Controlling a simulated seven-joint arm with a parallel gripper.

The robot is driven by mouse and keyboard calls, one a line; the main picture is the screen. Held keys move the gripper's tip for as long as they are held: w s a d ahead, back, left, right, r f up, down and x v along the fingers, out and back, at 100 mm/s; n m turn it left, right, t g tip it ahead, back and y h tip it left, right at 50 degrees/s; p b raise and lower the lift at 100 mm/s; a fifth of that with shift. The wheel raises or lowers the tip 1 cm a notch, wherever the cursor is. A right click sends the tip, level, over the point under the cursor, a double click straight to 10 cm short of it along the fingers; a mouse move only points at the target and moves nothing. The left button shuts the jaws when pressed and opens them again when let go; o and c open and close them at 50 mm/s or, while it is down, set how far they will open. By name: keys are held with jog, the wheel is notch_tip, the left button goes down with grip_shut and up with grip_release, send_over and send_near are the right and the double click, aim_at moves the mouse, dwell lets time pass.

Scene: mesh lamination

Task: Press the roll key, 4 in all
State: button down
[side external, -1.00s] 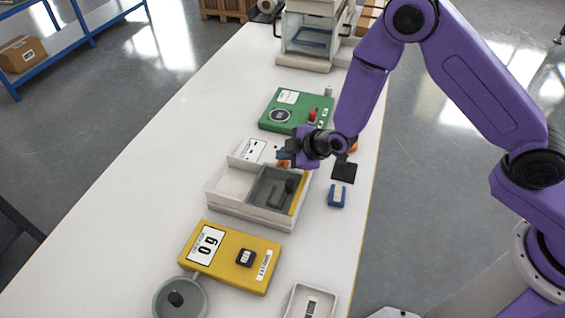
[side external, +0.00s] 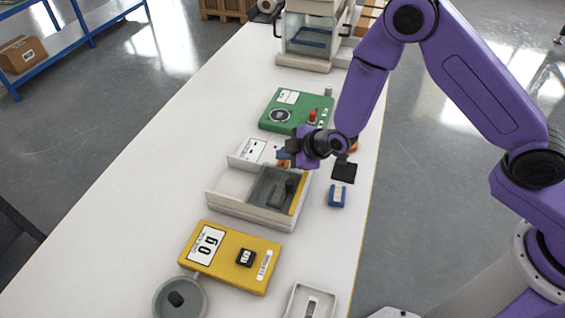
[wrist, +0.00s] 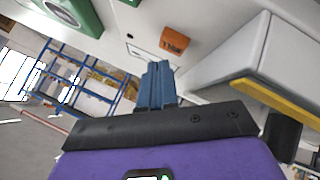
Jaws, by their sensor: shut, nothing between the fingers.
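The orange key (wrist: 175,42) with dark lettering, too small to read surely, sits on a pale panel in the wrist view. I take it to be the roll key. In the side view the orange key (side external: 283,164) shows at the right end of the white panel (side external: 250,150), partly hidden by my gripper. My gripper (side external: 284,154) is shut and empty, its blue fingertips close by the key. In the wrist view the fingertips (wrist: 157,66) appear just below and left of the key; I cannot tell whether they touch it.
A grey-white two-part tray (side external: 232,208) with a yellow strip stands in front of the panel. A green device (side external: 275,105) stands behind. A yellow scale (side external: 225,272) reading 0 g, a blue block (side external: 338,194) and a black square (side external: 344,172) lie nearby. The table's left side is clear.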

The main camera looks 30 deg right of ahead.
jog(key=shift+f, duration=0.2)
jog(key=shift+f, duration=0.25)
